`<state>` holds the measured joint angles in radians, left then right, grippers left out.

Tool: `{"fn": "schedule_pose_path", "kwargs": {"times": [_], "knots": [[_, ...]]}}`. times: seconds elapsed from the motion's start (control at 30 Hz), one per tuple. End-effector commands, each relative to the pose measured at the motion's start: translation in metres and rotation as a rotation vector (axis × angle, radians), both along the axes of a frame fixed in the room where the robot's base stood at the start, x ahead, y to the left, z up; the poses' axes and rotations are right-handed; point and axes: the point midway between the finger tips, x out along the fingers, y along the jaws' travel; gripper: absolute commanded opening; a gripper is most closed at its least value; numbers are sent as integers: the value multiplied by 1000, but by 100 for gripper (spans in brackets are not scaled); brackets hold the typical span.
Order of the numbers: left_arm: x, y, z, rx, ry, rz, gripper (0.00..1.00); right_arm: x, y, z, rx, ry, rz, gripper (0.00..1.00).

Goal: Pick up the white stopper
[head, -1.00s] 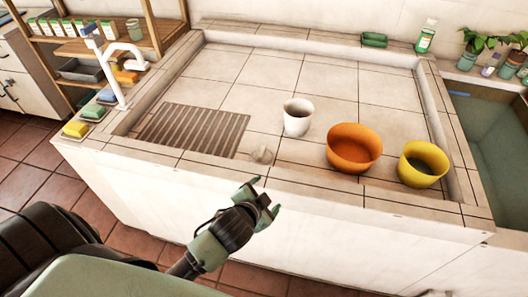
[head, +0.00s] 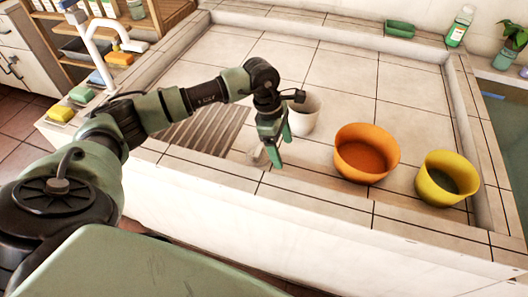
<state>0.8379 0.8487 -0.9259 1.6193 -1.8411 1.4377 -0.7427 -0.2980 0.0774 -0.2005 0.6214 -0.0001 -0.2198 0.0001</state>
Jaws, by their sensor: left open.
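The white stopper (head: 257,157) is a small pale knob on the tiled basin floor near its front edge, just right of the slatted drain board. My left gripper (head: 280,154) is open and points down just to the right of the stopper. Its fingers partly cover the stopper, and I cannot tell whether they touch it. My right gripper is not in view.
A white cup (head: 305,116) stands just behind my left gripper, partly hidden by it. An orange bowl (head: 366,153) and a yellow bowl (head: 447,178) stand to the right. The slatted drain board (head: 209,129) lies to the left. The tiles behind are clear.

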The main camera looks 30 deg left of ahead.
Motion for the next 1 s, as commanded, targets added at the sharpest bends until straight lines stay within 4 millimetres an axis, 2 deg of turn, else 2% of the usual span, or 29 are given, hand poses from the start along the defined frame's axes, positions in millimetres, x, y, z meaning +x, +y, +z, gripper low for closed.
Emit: {"fn": "schedule_pose_path", "kwargs": {"times": [0.03, 0.1, 0.23, 0.57, 0.8, 1.0], "knots": [[2, 28, 0, 87, 11, 0, 78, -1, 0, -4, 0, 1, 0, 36], [1, 57, 2, 178, 33, -1, 78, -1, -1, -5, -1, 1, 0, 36], [-1, 83, 1, 261, 58, 0, 78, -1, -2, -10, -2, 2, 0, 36], [-1, 85, -31, 269, 63, 2, 78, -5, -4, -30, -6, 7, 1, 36], [0, 83, -68, 267, 63, 0, 78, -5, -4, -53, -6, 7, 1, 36], [0, 84, -72, 267, 61, 1, 78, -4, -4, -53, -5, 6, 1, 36]]}}
